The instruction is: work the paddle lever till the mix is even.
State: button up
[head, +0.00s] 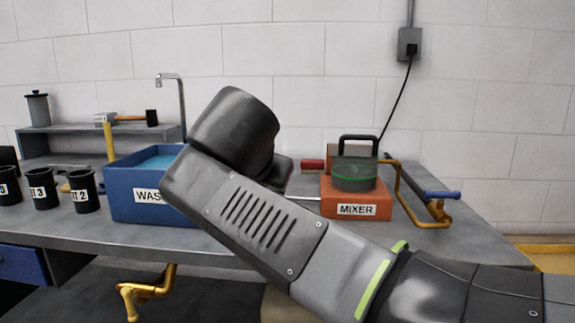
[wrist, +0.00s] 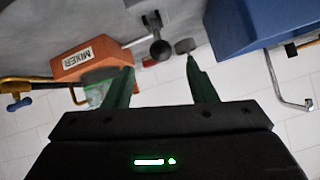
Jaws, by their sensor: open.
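The orange mixer (head: 357,211) stands on the bench right of centre in the head view, with a dark, green-banded clear vessel (head: 355,178) and black handle on top. The mix inside is too dark to judge. A thin pale rod (head: 304,198) runs left from the mixer behind my arm. In the wrist view, the mixer (wrist: 92,60) appears upside down, and its rod leads to a dark ball knob (wrist: 160,49). My gripper (wrist: 160,66) is open and empty, its green fingers either side of the knob in the picture; contact is not visible. My arm hides the fingers in the head view.
A blue wash tub (head: 125,205) stands left, beside black numbered cups (head: 84,191). A yellow pipe with a blue handle (head: 442,195) is right of the mixer. A small dark cylinder (wrist: 184,46) is near one fingertip in the wrist view.

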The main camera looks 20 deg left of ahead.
jog(key=shift+p+v, duration=0.45)
jog(key=shift+v, duration=2.1)
jog(key=b+x, duration=0.3)
jog(key=x, duration=1)
jog(key=shift+w+a+f, duration=0.1)
jog(key=shift+w+f, duration=0.1)
jog(key=shift+w, duration=0.15)
